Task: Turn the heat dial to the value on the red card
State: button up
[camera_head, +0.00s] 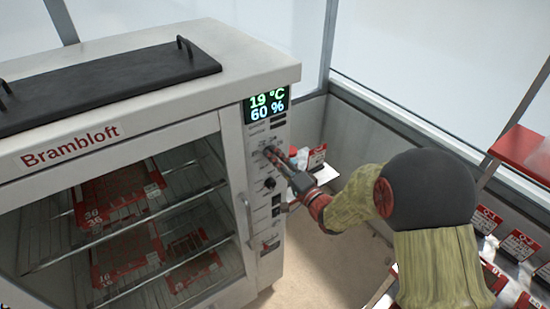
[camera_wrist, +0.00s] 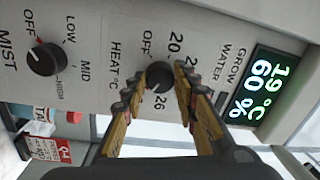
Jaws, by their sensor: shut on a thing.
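The heat dial (camera_wrist: 160,76) is a black knob on the light grey control panel, labelled HEAT °C, with OFF, 20 and 26 readable around it. My gripper (camera_wrist: 159,85) is shut on this dial, with one finger on each side of it. The fingers hide some scale marks, and I cannot tell where the pointer stands. In the head view my gripper (camera_head: 274,156) reaches the panel from the right and covers the dial. Several red and white cards are in view, one marked Q-4 (camera_wrist: 48,149); I cannot read a heat value on any.
The display (camera_head: 266,104) reads 19 °C and 60 %. The MIST dial (camera_wrist: 46,58) sits beside the heat dial, pointing near OFF. The Brambloft cabinet (camera_head: 135,169) has a glass door and trays inside. More cards (camera_head: 518,243) lie on a bench at right.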

jog(key=shift+f+m, duration=0.1)
jog(key=shift+m, duration=0.7)
jog(key=o, duration=1.2)
jog(key=shift+c, duration=0.2)
jog(key=v, duration=1.2)
